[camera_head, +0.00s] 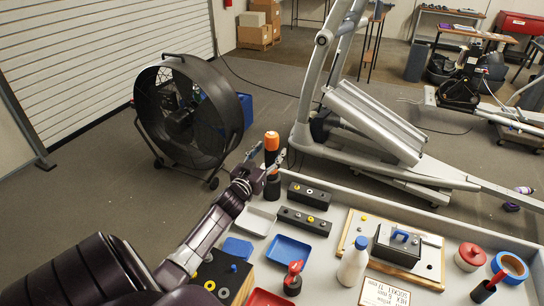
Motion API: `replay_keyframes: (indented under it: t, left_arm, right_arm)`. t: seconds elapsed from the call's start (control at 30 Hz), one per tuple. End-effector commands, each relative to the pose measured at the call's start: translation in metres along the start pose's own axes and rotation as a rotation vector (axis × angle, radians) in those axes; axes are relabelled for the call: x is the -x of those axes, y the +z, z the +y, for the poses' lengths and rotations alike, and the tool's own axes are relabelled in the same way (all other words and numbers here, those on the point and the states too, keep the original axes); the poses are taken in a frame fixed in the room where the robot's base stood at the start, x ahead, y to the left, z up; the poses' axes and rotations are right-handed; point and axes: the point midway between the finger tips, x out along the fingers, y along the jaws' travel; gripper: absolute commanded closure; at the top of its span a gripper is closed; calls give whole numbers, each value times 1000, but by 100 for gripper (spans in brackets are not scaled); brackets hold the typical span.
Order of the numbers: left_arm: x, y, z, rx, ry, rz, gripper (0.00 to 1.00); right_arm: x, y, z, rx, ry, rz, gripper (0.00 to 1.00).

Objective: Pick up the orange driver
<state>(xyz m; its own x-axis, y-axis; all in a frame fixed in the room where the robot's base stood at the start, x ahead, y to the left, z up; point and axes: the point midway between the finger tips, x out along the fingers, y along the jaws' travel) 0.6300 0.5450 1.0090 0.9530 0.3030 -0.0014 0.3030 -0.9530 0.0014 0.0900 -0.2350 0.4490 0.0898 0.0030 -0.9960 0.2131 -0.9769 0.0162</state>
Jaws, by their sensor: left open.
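My left gripper (266,162) reaches in from the lower left and is open at the driver's near side. Its fingers are close to the driver's black part, just below the orange top. I cannot tell whether they touch it. The gripper hides part of the driver. My right gripper is not in view.
On the grey table, two black blocks (304,221) and a blue tray (288,253) lie right of my left arm. A white bottle (353,264), a wooden board (436,263) and a red-lidded jar (470,256) stand further right. A large fan (190,112) stands on the floor beyond.

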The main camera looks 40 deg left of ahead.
Motion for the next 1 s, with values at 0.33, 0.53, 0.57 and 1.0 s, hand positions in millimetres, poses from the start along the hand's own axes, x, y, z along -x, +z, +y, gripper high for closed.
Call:
replay_keyframes:
  t: [0.33, 0.53, 0.57, 1.0]
  left_arm:
    - [-20, 0, 0, -1, 1, 0, 46]
    - [-19, 0, 0, -2, 1, 0, 54]
    - [-19, 0, 0, -2, 1, 0, 58]
    - [-19, 0, 0, -2, 1, 0, 100]
  right_arm:
    - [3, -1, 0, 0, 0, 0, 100]
    - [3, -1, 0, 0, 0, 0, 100]
    - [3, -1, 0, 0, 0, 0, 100]
    - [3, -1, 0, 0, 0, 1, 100]
